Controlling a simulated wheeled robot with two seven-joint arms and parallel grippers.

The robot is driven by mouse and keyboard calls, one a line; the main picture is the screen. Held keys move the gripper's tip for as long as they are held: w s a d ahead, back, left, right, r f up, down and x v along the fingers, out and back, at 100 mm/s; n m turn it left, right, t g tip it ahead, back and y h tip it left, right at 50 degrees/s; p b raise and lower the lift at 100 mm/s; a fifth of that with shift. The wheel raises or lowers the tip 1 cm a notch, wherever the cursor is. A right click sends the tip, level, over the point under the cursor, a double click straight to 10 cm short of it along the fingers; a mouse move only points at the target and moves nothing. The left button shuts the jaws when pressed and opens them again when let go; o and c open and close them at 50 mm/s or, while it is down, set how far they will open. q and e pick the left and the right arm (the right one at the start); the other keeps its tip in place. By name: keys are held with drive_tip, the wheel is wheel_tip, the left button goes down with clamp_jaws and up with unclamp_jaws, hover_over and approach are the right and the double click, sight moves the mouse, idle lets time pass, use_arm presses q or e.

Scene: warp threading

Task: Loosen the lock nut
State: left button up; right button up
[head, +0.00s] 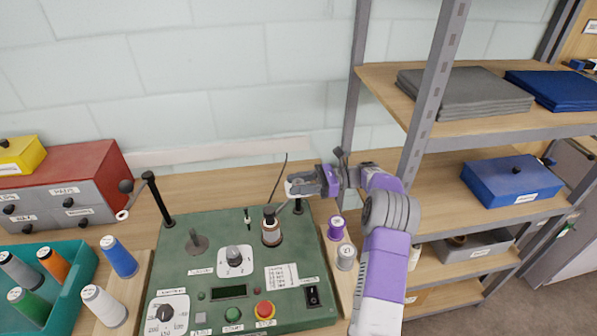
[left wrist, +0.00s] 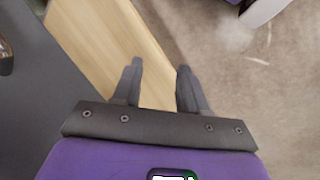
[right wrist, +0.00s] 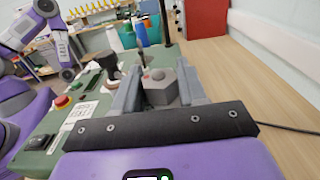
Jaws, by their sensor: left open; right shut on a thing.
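My right gripper (head: 292,188) reaches in from the right in the head view, at the back right corner of the green machine panel (head: 180,275). In the right wrist view its fingers (right wrist: 158,92) are shut on a grey hexagonal nut (right wrist: 160,88), one finger on each side. In the head view the fingers largely hide the nut, above a short dark post (head: 298,207). My left gripper (left wrist: 159,70) is open and empty in the left wrist view, above a wooden edge and the floor.
Purple (head: 336,228) and grey (head: 346,257) spools stand right of the panel. A teal tray (head: 75,262) with spools and a red drawer unit (head: 80,165) are at the left. A shelf rack (head: 425,85) stands at the right. A tall post (head: 158,200) rises at the panel's back left.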

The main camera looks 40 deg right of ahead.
sight(298, 182)
drive_tip(key=shift+n+g+y+p, duration=0.8)
drive_tip(key=shift+n+g+p, duration=0.55)
drive_tip(key=shift+g, duration=0.85)
drive_tip(key=o, duration=0.9)
drive_tip(key=shift+o, duration=0.2)
wheel_tip(298, 182, up, 10)
drive_tip(key=shift+r+p, duration=0.1)
drive_tip(key=shift+p, duration=0.9)
